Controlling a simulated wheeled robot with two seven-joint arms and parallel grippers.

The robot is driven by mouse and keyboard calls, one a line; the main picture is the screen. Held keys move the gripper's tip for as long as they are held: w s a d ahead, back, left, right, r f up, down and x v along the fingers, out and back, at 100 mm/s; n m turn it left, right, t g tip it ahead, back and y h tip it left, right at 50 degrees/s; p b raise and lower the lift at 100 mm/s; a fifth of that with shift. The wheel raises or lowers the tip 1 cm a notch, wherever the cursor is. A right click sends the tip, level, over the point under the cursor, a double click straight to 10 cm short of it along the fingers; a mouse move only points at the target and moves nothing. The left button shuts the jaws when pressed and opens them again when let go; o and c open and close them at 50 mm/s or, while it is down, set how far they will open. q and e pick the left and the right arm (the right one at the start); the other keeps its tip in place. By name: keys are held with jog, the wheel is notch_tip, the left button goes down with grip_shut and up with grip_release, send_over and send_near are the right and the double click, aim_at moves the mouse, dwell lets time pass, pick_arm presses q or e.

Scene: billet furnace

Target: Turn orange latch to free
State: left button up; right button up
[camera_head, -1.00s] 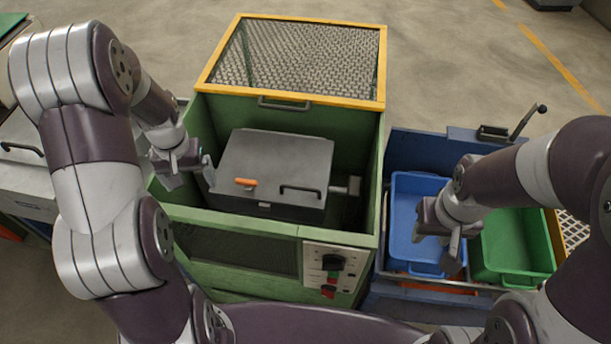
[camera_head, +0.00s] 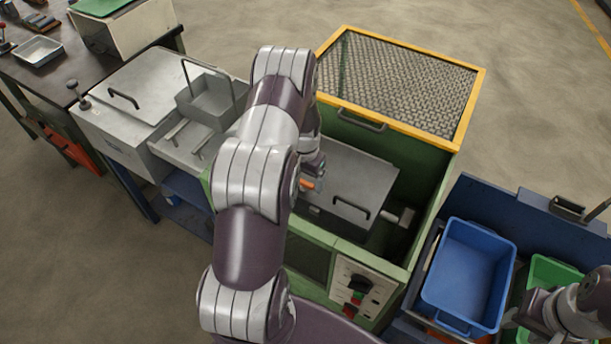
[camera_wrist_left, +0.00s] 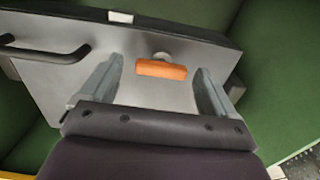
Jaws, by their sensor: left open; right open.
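The orange latch (camera_head: 308,185) is a short handle on the grey furnace lid (camera_head: 352,172), near its left front. In the left wrist view the orange latch (camera_wrist_left: 161,69) lies crosswise between the two spread fingers of my left gripper (camera_wrist_left: 157,85), with a gap on each side. A round pivot sits just beyond it. In the head view my left arm hides most of that gripper and part of the lid. My right gripper (camera_head: 522,318) is open and empty over the bins at the lower right, partly cut off by the frame.
The lid has a black bar handle (camera_head: 351,208). The green housing (camera_head: 433,205) surrounds it, with a yellow-framed mesh cover (camera_head: 400,85) raised behind. A blue bin (camera_head: 467,275) and a green bin (camera_head: 550,275) stand right. A grey unit with a wire-handled tray (camera_head: 208,100) stands left.

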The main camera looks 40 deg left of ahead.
pick_arm(q)
jog(key=shift+a+f, duration=0.2)
jog(key=shift+d, duration=0.15)
jog(key=c, duration=1.1)
jog(key=shift+o, duration=0.2)
